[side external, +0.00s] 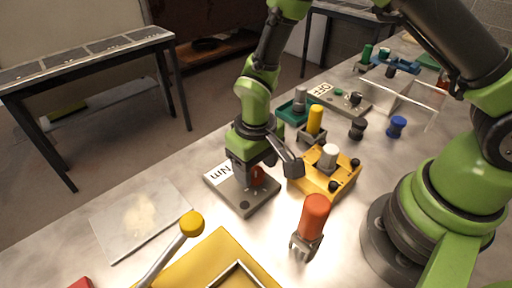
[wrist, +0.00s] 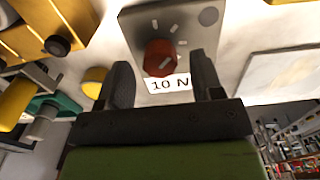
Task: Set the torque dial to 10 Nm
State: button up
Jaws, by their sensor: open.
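The torque dial is a red knob (wrist: 160,57) on a grey plate, with a pale pointer line on its face and several pale tick marks around it. In the side view the dial plate (side external: 243,203) lies on the table below my gripper (side external: 258,173), and the red knob is partly hidden. In the wrist view my gripper (wrist: 160,85) is open, with its two dark fingers apart, pointing at the knob. I cannot tell whether either finger touches it.
A yellow block with a white knob (side external: 329,157) stands close to the right of the dial plate. A red-orange handled tool (side external: 314,217) and a yellow-ball lever (side external: 192,224) are in front.

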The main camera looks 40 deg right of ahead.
notch_tip(320, 180, up, 9)
jog(key=shift+f, duration=0.2)
notch_tip(320, 180, up, 12)
jog(key=m+t+y, duration=0.1)
jog(key=m+t, duration=0.1)
jog(key=t, duration=0.1)
send_over(256, 171)
jog(key=s+d, duration=0.4)
jog(key=d, duration=0.1)
jog(key=s+d+r+m+t+y, duration=0.1)
jog(key=s+d+r+m+t, duration=0.1)
jog(key=s+r, duration=0.4)
jog(key=s+d+t, duration=0.1)
jog(key=s+t, duration=0.1)
jog(key=s, duration=0.2)
